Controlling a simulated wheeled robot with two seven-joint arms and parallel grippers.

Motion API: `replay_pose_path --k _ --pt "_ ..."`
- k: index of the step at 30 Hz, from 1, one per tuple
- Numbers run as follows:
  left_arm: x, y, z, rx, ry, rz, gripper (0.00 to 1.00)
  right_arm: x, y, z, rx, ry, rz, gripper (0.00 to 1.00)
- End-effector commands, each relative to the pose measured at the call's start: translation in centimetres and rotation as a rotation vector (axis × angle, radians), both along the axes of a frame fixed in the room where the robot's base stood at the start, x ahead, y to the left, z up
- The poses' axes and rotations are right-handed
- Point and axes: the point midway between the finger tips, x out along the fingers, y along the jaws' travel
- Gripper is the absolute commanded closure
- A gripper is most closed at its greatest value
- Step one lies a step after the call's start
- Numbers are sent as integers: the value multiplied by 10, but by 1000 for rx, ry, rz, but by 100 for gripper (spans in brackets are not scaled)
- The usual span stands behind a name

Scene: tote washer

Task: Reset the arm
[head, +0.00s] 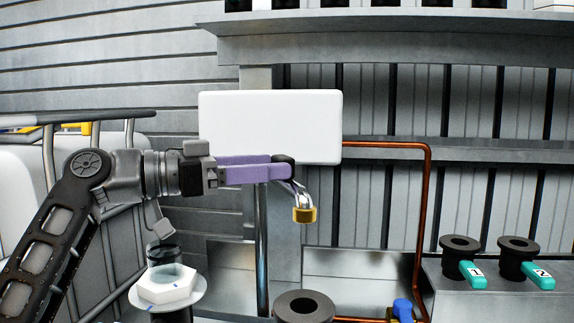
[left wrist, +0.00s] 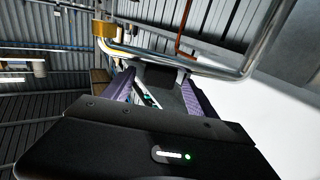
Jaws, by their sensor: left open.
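My left arm comes in from the left in the head view, and its gripper (head: 280,168) with purple fingers lies level in front of the white box (head: 270,112). In the left wrist view the two purple fingers of this gripper (left wrist: 158,82) stand apart with a gap between them. In the left wrist view a brass piece (left wrist: 106,31) and a bent silver bar (left wrist: 180,60) cross ahead of the fingers. I cannot tell whether they touch the fingers. My right gripper is out of view.
Below the arm is a white hexagonal nut-shaped piece (head: 166,286) on a round flange. A dark flanged pipe (head: 304,306) stands at the bottom middle. A copper pipe (head: 424,220) runs down at right, near two black flanged fittings (head: 460,245) with teal tags. A shelf (head: 400,45) runs above.

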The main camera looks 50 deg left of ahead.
Motion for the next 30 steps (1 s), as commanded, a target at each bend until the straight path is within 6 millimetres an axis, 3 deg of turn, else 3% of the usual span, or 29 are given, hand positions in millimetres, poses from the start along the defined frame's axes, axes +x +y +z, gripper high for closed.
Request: replay_pose_path --k 7,25,30 --pt "-19 5 0 0 0 0 33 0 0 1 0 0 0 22" --pt "-18 5 0 1 0 0 33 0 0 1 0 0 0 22" --pt "-12 -2 12 29 -17 4 33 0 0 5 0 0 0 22"
